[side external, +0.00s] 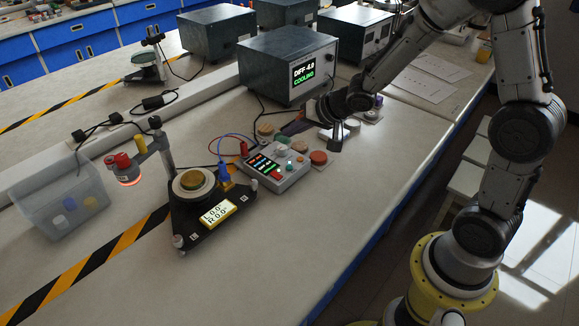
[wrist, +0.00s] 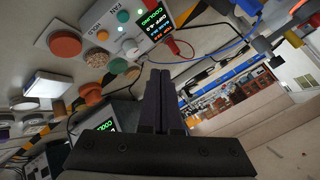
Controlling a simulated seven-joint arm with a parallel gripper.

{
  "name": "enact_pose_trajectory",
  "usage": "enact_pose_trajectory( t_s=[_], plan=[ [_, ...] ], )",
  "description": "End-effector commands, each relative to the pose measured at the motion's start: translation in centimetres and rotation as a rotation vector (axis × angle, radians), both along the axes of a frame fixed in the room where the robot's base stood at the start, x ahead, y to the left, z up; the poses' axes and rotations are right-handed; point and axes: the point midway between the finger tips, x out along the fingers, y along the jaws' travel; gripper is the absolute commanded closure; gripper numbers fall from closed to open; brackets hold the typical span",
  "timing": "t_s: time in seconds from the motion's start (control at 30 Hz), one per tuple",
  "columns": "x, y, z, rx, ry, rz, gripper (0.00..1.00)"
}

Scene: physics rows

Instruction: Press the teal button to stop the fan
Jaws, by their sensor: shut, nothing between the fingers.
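A grey control box (side external: 275,168) with lit text lines stands on the bench; the wrist view shows it marked "FAN" and with "COOLING" on its screen. The teal button (wrist: 123,16) is on the box's face at the top of the wrist view, near a white knob (wrist: 130,47). It looks uncovered. My gripper (side external: 287,131) is at the box's far side in the side view, its dark fingers pointing left. In the wrist view my gripper (wrist: 160,74) is shut and empty, below and right of the teal button. I cannot tell whether it touches anything.
Orange pucks (side external: 318,158) and several other round pieces lie near the box. A black stand with a round sample (side external: 193,180) is left of it, joined by wires. A dark instrument (side external: 288,66) reading "COOLING" is behind. The bench front is clear.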

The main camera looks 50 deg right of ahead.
Motion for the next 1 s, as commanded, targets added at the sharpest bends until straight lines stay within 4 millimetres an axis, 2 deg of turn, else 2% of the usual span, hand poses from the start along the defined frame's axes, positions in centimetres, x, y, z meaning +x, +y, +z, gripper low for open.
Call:
enact_pose_trajectory(
  t_s=[0.6,0.8,1.0],
  plan=[
    [0.0,0.0,-7.1,0.000,0.002,0.001,1.00],
    [0.0,0.0,-8.3,-0.001,0.001,0.001,1.00],
    [0.0,0.0,-8.6,-0.001,0.001,0.000,1.00]
  ],
)
